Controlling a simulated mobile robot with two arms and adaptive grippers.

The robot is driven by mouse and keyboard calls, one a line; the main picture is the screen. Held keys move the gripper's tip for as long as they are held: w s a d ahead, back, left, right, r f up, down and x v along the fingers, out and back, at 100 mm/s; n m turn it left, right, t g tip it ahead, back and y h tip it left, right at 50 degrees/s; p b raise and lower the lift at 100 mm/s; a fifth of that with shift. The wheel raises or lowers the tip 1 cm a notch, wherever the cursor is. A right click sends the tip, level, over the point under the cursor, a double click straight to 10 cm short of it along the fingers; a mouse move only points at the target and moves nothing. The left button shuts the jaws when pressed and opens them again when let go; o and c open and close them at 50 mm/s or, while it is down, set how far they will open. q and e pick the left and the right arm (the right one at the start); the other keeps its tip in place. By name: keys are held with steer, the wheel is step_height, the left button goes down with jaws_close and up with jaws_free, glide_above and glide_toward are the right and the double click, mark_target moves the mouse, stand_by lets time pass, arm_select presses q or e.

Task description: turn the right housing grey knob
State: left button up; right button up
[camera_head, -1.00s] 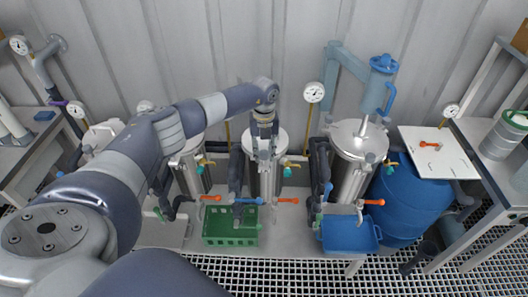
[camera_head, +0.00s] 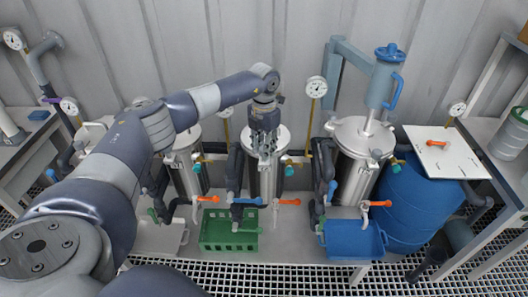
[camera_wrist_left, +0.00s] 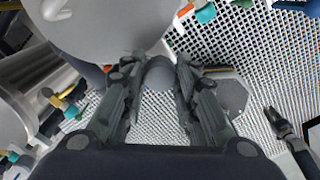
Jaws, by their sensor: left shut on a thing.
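In the head view three steel housings stand in a row: a left one (camera_head: 187,178), a middle one (camera_head: 263,182) and a right one (camera_head: 352,180). My left gripper (camera_head: 267,158) hangs fingers down over the middle housing's lid and hides part of it. In the left wrist view its fingers (camera_wrist_left: 159,70) are shut on a rounded grey knob (camera_wrist_left: 159,77). The large pale lid or vessel surface (camera_wrist_left: 100,22) lies just beyond the fingers. The knob is hidden by the gripper in the head view. A pale stem stands on the right housing's lid.
A green crate (camera_head: 229,242) and a blue tray (camera_head: 351,250) sit in front of the housings. Orange-handled valves (camera_head: 290,202), dark pipes and a gauge (camera_head: 317,87) crowd the spaces between housings. A blue barrel (camera_head: 405,205) stands at the right.

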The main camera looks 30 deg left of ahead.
arm_select(q)
steer(key=m+b, duration=0.2)
steer(key=m, duration=0.1)
steer(key=shift+f+m, duration=0.1)
steer(key=shift+m, duration=0.3)
steer(key=shift+a+m+b, duration=0.1)
steer(key=shift+m+b, duration=0.55)
steer(key=shift+m, duration=1.25)
steer(key=shift+w, duration=0.1)
steer(key=o, duration=1.1)
steer(key=shift+c, duration=0.2)
step_height(320, 180, up, 12)
